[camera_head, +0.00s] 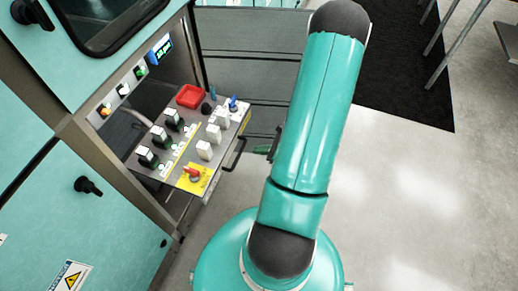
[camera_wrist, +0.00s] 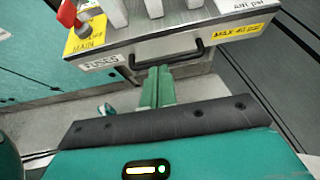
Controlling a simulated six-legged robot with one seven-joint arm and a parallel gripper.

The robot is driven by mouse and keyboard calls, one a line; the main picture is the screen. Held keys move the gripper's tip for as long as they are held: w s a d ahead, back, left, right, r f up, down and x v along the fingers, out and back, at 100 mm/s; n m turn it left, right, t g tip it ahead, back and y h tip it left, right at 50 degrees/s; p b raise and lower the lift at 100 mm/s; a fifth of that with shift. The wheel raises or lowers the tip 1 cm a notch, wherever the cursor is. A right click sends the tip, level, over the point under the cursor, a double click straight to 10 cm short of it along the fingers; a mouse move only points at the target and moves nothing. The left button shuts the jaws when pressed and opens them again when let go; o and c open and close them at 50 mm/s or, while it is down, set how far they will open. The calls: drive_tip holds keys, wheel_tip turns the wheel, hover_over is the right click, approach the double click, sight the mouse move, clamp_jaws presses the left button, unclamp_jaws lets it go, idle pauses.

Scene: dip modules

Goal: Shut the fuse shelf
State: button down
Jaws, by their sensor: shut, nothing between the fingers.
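The fuse shelf (camera_head: 172,178) is pulled out from the teal cabinet (camera_head: 95,185), with dark and white modules and a red switch on a yellow plate on top. Its grey front (camera_wrist: 222,40) carries a "FUSES" label and a black bar handle (camera_wrist: 168,59), which also shows in the head view (camera_head: 236,156). My gripper (camera_wrist: 158,72) has its green fingers shut and empty, with the tips at the handle's lower edge. I cannot tell whether they touch it. In the head view my gripper (camera_head: 266,149) is mostly hidden behind my arm, right of the handle.
A row of lit buttons (camera_head: 123,88) and a small display sit on the cabinet frame above the shelf. A black knob (camera_head: 88,186) sticks out of the cabinet door. Pale floor (camera_head: 410,210) is open to the right, with a dark mat (camera_head: 400,70) behind.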

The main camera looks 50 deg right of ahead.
sight(157, 123)
drive_tip(key=x, duration=0.3)
drive_tip(key=r+x, duration=0.1)
drive_tip(key=x, duration=0.4)
drive_tip(key=shift+w+a, duration=0.3)
drive_tip(key=shift+w, duration=0.35)
drive_tip(key=shift+w+a, duration=0.15)
drive_tip(key=shift+w, duration=0.35)
drive_tip(key=shift+w, duration=0.1)
drive_tip(key=w+a, duration=0.3)
drive_tip(key=w, duration=0.7)
drive_tip(key=w+a, duration=0.4)
drive_tip(key=w, duration=0.7)
drive_tip(key=w+a, duration=0.4)
drive_tip(key=w, duration=0.6)
drive_tip(key=shift+w+a+f, duration=0.1)
drive_tip(key=shift+w+a, duration=0.15)
drive_tip(key=shift+w, duration=0.1)
drive_tip(key=shift+w+a, duration=0.1)
drive_tip(key=shift+w, duration=0.35)
drive_tip(key=shift+w+r, duration=0.1)
drive_tip(key=shift+r, duration=0.15)
